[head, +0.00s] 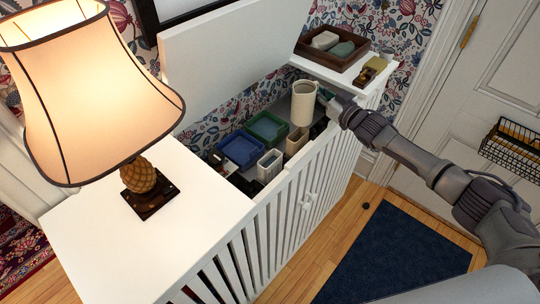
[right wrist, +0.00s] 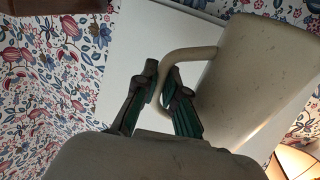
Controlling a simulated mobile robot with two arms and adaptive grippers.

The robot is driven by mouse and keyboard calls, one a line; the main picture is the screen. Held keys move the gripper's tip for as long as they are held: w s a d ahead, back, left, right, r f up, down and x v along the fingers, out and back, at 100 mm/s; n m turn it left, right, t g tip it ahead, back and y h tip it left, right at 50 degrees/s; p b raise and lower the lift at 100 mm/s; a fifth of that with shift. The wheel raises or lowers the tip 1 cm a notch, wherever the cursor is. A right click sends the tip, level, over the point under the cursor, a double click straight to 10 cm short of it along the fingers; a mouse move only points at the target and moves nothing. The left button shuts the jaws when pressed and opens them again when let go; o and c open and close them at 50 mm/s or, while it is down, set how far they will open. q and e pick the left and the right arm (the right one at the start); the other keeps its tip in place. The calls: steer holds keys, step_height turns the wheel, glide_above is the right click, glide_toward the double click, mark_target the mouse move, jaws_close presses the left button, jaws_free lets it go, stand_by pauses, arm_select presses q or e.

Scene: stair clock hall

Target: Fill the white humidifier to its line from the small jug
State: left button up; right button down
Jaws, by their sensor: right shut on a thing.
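The small cream jug (head: 304,103) is upright over the right part of the open white cabinet. My right gripper (head: 327,97) is at the jug's right side, shut on its handle. In the right wrist view the fingers (right wrist: 161,74) close around the handle, with the jug's body (right wrist: 258,78) to their right. A small white box-like container (head: 269,166) stands inside the cabinet, left of and below the jug; it may be the humidifier, but I cannot make out a fill line. The jug's contents are hidden. My left gripper is not in view.
The cabinet also holds a blue tray (head: 242,150), a green tray (head: 268,128) and a beige box (head: 296,141). Its raised lid (head: 228,60) stands behind. A lit lamp (head: 90,95) is on the left top (head: 130,245); a brown tray (head: 310,54) sits at the right end.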

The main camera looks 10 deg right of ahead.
steer(key=shift+w+r+p, duration=0.1)
steer(key=shift+r+p, duration=0.35)
step_height(320, 180, up, 5)
steer(key=p, duration=0.4)
steer(key=shift+r, duration=0.1)
